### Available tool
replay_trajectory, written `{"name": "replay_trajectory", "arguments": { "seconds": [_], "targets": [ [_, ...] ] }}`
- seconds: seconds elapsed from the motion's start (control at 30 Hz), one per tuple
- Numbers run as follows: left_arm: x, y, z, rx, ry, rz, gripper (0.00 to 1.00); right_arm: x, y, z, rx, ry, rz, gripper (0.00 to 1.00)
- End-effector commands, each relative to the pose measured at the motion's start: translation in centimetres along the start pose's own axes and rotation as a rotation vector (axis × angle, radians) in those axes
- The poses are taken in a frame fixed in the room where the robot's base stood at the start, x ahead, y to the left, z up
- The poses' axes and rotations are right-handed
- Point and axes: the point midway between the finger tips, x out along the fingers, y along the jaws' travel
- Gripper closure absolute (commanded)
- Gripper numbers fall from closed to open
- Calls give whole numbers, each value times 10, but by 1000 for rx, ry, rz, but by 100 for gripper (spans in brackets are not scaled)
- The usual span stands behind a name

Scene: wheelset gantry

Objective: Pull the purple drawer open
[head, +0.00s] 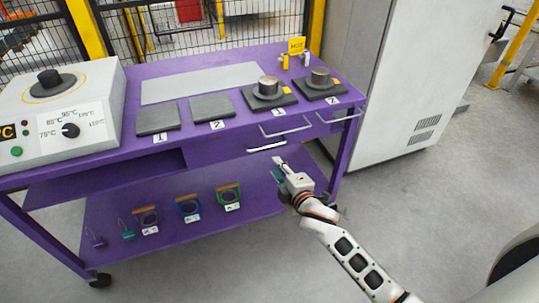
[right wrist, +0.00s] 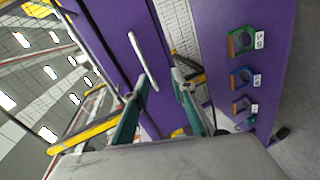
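The purple drawer front (head: 234,147) is under the right part of the purple cart's top, and it looks closed. A pale bar handle (head: 267,146) is on it; two thinner silver handles (head: 285,127) (head: 338,117) show above and to the right. In the right wrist view a silver bar handle (right wrist: 143,60) runs along a purple panel, ahead of the fingers. My right gripper (head: 279,167) is below the pale handle, apart from it. Its teal fingers (right wrist: 160,86) are spread with nothing between them. My left gripper is not in view.
The purple cart's lower shelf (head: 180,225) holds several coloured ring parts and padlocks. On top are a heater box (head: 60,115), dark plates and metal cylinders (head: 268,86). A grey cabinet (head: 400,80) stands close at right. Open floor lies in front.

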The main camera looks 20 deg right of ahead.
Motion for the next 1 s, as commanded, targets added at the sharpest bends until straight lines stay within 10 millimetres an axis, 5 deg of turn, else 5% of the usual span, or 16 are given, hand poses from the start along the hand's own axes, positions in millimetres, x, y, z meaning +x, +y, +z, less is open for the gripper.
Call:
{"name": "replay_trajectory", "arguments": {
  "seconds": [0.1,0.27,0.7,1.0],
  "targets": [
    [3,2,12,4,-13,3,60,23,14,3,-112,-15,31,75],
    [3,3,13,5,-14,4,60,35,27,4,-169,-23,50,75],
    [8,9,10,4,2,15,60,91,28,5,-168,-23,48,75],
    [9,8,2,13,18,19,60,110,32,5,-167,-22,51,75]
  ]
}}
